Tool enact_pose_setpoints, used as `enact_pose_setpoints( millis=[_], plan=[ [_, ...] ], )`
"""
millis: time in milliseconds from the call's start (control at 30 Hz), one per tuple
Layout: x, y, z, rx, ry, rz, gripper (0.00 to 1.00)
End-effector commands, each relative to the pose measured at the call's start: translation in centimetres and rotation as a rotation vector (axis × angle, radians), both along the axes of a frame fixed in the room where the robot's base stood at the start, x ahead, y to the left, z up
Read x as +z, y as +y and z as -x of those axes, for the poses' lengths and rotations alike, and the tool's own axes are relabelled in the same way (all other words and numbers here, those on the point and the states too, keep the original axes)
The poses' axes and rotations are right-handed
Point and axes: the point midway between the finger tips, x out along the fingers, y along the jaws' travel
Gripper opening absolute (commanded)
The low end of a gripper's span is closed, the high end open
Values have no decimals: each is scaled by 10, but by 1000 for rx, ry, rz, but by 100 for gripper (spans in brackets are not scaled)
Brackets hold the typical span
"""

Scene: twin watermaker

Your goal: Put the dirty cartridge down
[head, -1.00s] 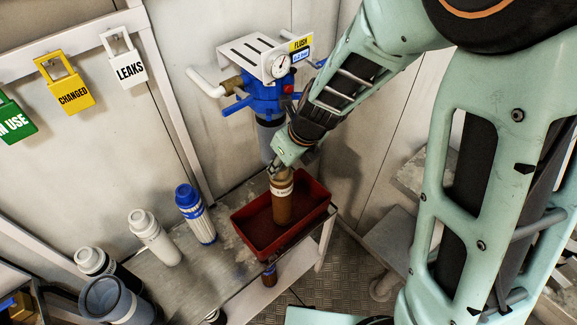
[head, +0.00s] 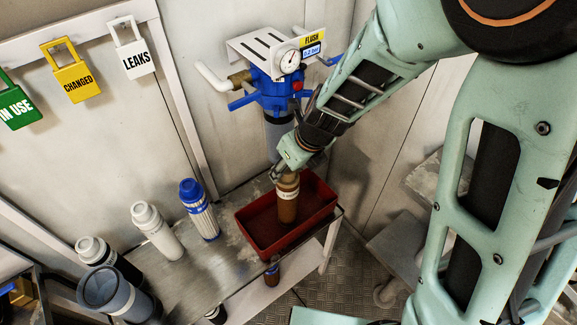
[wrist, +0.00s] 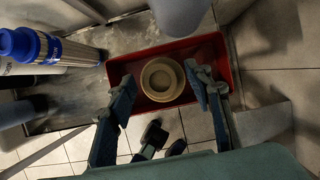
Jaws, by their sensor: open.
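The dirty cartridge (head: 287,204) is a brown cylinder with a pale label band. It stands upright in the red tray (head: 249,242). In the wrist view the cartridge's round beige top (wrist: 161,80) shows inside the tray (wrist: 221,108), between my fingers and a little beyond them. My gripper (head: 281,175) is just above the cartridge's top in the head view. The wrist view shows my gripper (wrist: 157,82) with its fingers spread wide on both sides of the cartridge, with gaps visible between them and it.
A blue filter housing (head: 272,95) with a gauge hangs on the wall behind the tray. A blue-capped cartridge (head: 200,211), a white one (head: 158,232) and dark and grey canisters stand left on the metal bench (head: 190,268). Padlock-shaped tags (head: 70,77) hang at upper left.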

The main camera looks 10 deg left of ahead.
Motion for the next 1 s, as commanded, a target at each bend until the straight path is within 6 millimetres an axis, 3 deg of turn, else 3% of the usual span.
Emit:
enact_pose_setpoints(
  millis=[233, 700, 1000],
  plan=[
    [9, -1, 1, 1, -2, 0, 47],
    [94, -28, 23, 1, -3, -1, 47],
    [114, -35, 29, 0, 0, 0, 47]
  ],
)
